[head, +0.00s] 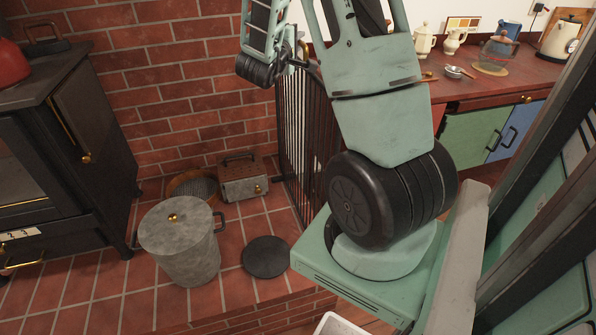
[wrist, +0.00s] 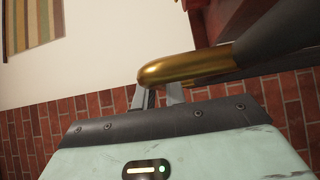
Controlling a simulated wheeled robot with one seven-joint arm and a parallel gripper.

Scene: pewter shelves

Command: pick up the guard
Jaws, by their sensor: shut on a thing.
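The guard (head: 292,130) is a black upright panel of thin vertical bars. It stands at the right end of the tiled hearth in the head view, partly hidden behind my arm. My gripper (head: 301,62) is at the guard's top edge. In the wrist view the grey fingers (wrist: 157,97) are closed at a thick bar with a rounded brass end (wrist: 185,67) and a dark shaft, which I take for part of the guard. The bar covers part of the fingers, so the exact contact is hidden.
A lidded grey bin (head: 180,240), a toaster-like box (head: 243,178), a round sieve (head: 193,187) and a black disc (head: 266,257) are on the hearth. A black stove (head: 60,150) stands left. A red-brown counter (head: 480,80) with kitchenware lies behind my arm.

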